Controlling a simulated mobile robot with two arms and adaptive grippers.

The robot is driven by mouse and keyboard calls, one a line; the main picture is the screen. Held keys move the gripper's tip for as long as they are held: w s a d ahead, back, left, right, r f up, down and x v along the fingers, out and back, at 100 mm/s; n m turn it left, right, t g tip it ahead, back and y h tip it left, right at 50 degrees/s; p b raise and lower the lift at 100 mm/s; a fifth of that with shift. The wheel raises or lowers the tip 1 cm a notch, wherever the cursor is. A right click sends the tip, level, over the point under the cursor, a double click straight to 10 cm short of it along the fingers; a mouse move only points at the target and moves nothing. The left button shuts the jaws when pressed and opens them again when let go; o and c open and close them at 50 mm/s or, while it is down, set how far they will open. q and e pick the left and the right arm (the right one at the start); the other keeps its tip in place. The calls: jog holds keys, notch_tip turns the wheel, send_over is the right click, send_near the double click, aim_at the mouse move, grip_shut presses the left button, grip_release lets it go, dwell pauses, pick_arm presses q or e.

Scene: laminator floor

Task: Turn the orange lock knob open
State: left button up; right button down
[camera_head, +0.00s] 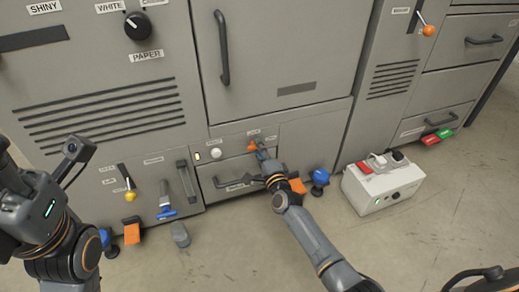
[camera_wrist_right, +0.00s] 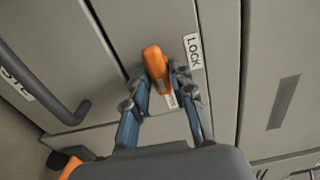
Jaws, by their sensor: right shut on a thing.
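The orange lock knob (camera_head: 252,147) sits on the grey panel of the machine, just under a small label. In the right wrist view the knob (camera_wrist_right: 155,64) stands beside the white LOCK label (camera_wrist_right: 193,50), its long side slanting slightly. My right gripper (camera_head: 260,150) reaches up to it from the front. In the right wrist view the right gripper's fingertips (camera_wrist_right: 158,83) are closed on the knob's lower part, and they partly hide it. My left arm stands at the left edge of the head view; its fingers are not visible.
A drawer with a dark handle (camera_head: 235,183) lies just below the knob. A white knob (camera_head: 215,153) is to its left. A blue knob (camera_head: 320,177) is right of my forearm. A white box (camera_head: 383,190) stands on the floor at right. The front floor is mostly clear.

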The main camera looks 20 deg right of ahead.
jog(key=c, duration=1.1)
grip_release()
jog(key=shift+c, duration=0.2)
jog(key=s, duration=1.2)
jog(key=shift+d, duration=0.2)
